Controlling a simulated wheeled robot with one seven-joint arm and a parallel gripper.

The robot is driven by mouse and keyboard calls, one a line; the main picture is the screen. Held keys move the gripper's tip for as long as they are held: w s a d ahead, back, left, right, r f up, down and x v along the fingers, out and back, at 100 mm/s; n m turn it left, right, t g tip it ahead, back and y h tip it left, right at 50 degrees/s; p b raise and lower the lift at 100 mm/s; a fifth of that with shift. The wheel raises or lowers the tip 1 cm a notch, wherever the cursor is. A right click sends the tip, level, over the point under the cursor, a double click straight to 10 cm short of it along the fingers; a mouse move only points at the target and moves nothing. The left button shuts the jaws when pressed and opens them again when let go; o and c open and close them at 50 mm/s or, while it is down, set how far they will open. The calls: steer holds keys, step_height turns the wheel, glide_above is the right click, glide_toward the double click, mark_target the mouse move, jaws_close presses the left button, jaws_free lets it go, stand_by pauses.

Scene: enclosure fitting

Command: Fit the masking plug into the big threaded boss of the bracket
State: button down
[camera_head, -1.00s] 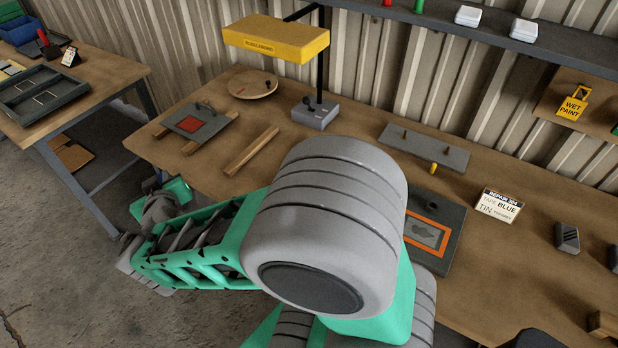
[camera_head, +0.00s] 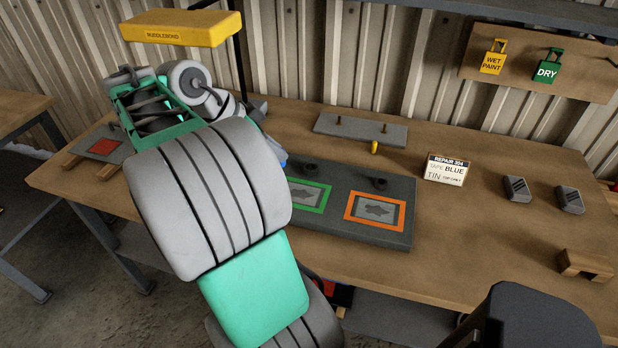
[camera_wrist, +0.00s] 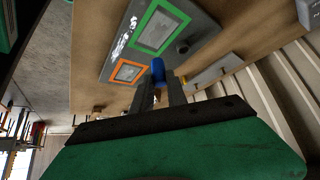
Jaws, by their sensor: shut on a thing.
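My gripper (camera_wrist: 160,82) is shut on a blue cylindrical piece, which looks like the masking plug (camera_wrist: 158,68). The plug sticks out beyond the fingertips in the wrist view, held above the bench, with the dark board behind it. I cannot tell for sure which thing is the bracket. The dark board (camera_head: 335,230) carries a green-framed panel (camera_head: 308,195), an orange-framed panel (camera_head: 374,210) and two round raised bosses, one left (camera_head: 311,168) and one right (camera_head: 379,183). The boss threads are too small to see.
A grey bar with two pegs (camera_head: 340,127) lies behind the board, with a yellow piece (camera_head: 374,147) at its front. A repair card (camera_head: 445,170), two dark blocks and a wooden block (camera_head: 585,264) stand to the right. A yellow lamp (camera_head: 180,27) overhangs the left.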

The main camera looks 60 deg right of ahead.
steer(key=s+d+f, duration=0.1)
steer(key=d+f, duration=0.3)
steer(key=d, duration=0.5)
glide_above(315, 166)
steer(key=w+a, duration=0.2)
steer(key=f, duration=0.6)
steer(key=shift+s+d+p, duration=0.25)
steer(key=shift+p, duration=0.1)
steer(key=shift+a+f, duration=0.2)
steer(key=shift+f, duration=1.05)
steer(key=shift+a+f, duration=0.1)
steer(key=shift+f, duration=0.35)
steer(key=c, duration=1.7)
jaws_free()
steer(key=shift+f, duration=0.1)
steer(key=o, duration=0.3)
steer(key=shift+o, duration=0.4)
steer(key=shift+d+r, duration=0.2)
steer(key=shift+d, duration=0.05)
